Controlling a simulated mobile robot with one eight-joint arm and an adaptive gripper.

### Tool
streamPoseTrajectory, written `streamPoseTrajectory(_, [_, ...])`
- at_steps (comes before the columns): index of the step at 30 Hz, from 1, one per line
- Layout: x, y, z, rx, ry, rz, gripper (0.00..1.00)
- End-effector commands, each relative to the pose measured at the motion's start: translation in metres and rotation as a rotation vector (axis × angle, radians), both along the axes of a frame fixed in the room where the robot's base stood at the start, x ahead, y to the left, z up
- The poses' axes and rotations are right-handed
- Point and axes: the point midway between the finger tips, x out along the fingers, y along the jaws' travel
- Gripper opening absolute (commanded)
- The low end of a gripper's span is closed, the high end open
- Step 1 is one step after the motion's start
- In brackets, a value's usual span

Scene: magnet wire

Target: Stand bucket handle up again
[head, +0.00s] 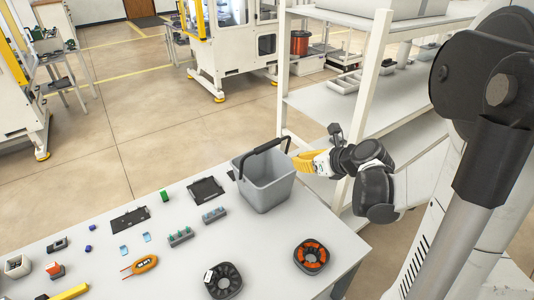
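A grey bucket (264,190) stands upright on the white table, near its far right corner. Its dark handle (263,147) is raised above the rim and runs across toward the far side; its exact tilt is hard to tell. My gripper (300,161), with yellow and white parts, is at the right of the bucket, close to the rim and the handle's right end. I cannot tell whether it touches them. Its fingertips are too small and partly hidden to show whether they are open or shut.
On the white table (190,262) lie a black tray (206,189), a dark plate (130,219), an orange tool (141,266), a black spool (223,281) and an orange-wound spool (311,256). A white shelf rack (372,85) stands close behind my arm.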

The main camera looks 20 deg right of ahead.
Motion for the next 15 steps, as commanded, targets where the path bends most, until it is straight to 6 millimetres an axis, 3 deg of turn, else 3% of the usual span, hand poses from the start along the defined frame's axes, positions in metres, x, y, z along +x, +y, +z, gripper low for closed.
streamPoseTrajectory(5, [0.018, 0.005, -0.014, 0.001, -0.001, 0.003, 0.0])
streamPoseTrajectory(15, [0.077, 0.02, -0.055, -0.002, 0.0, 0.006, 0.0])
